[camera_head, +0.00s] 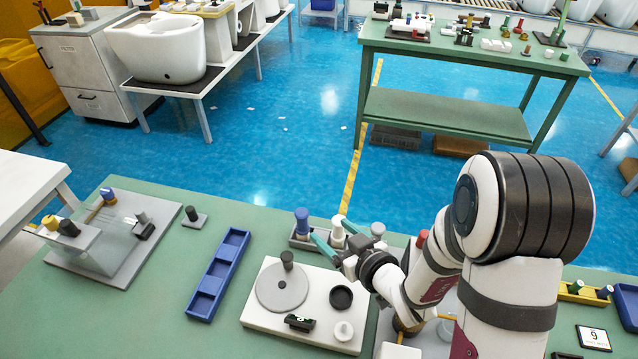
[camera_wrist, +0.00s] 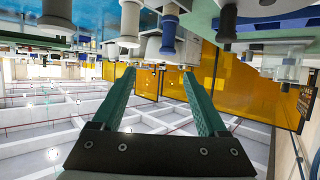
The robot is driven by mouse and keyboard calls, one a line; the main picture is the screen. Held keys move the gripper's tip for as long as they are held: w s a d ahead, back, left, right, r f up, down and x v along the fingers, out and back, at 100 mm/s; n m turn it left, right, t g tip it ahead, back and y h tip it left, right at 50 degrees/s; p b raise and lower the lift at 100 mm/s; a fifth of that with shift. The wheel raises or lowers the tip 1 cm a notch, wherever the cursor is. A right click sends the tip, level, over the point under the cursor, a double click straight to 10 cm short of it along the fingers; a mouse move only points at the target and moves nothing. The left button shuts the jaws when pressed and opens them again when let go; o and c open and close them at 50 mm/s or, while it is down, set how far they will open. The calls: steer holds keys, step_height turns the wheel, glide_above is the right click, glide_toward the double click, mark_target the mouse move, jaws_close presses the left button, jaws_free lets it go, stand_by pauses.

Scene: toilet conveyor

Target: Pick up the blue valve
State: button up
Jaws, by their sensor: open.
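The blue valve (camera_head: 302,221) stands upright in a grey holder (camera_head: 300,244) behind the white fixture board, left of a white valve (camera_head: 337,232). A blue-grey knobbed piece, seemingly the same valve (camera_wrist: 170,28), hangs near the top of the wrist view, which looks upside down. My gripper (camera_head: 326,227) has two teal fingers spread apart with nothing held between them. It reaches in from the right, close to the holder, with the white valve near its fingers. The open fingers also show in the wrist view (camera_wrist: 159,73). Whether they touch anything is unclear.
A white board (camera_head: 262,312) with a grey disc and black parts lies in front. A blue compartment tray (camera_head: 219,274) lies to its left. A clear-sided fixture (camera_head: 100,250) stands further left. A red-topped piece (camera_head: 421,238) is partly behind my arm.

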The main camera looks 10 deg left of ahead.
mark_target(298, 210)
steer(key=x, duration=1)
steer(key=shift+s+a+r, duration=0.1)
steer(key=shift+a, duration=0.25)
steer(key=x, duration=0.5)
steer(key=shift+s+a, duration=0.1)
steer(key=shift+a, duration=0.35)
jaws_close()
